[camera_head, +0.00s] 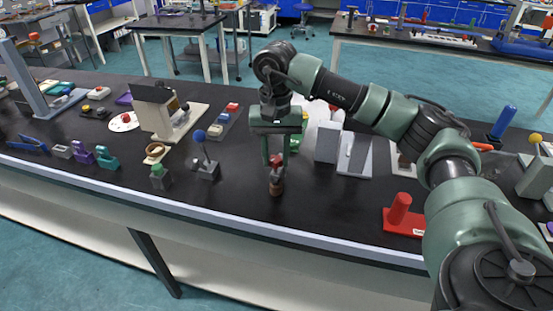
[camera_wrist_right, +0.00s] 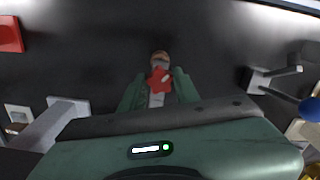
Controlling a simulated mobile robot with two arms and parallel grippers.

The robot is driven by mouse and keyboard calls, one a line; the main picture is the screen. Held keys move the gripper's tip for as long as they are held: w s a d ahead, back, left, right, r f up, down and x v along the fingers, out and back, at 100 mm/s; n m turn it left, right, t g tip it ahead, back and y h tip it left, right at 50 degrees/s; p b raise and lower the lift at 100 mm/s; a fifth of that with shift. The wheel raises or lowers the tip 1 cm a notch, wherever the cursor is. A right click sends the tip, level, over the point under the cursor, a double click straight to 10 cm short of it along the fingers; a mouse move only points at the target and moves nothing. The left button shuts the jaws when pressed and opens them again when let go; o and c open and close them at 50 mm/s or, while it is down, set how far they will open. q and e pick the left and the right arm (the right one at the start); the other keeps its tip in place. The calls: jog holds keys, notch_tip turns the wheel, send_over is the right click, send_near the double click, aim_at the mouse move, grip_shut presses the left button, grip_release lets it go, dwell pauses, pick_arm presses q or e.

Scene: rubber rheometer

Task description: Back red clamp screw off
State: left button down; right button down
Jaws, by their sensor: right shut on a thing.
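My right gripper (camera_head: 277,160) points down over the front part of the black bench, near its middle. It is shut on a small red piece (camera_wrist_right: 158,76), which looks like the red clamp screw. The wrist view shows the red piece between the green fingers. A small brown, rounded body (camera_head: 276,187) stands on the bench just below the fingertips. It also shows just past the red piece in the wrist view (camera_wrist_right: 160,57). The fingers partly hide both, so I cannot tell how they join. My left gripper is not in view.
A stand with a blue ball lever (camera_head: 205,160) is to the left, and a grey block fixture (camera_head: 354,154) is to the right. A red stand (camera_head: 400,217) lies further right near the front edge. The black bench (camera_head: 325,215) is clear between them.

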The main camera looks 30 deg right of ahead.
jog(key=n, duration=0.4)
jog(key=shift+b, duration=0.3)
jog(key=shift+n, duration=0.3)
jog(key=n, duration=0.4)
jog(key=shift+n, duration=0.3)
jog(key=c, duration=1.2)
grip_release()
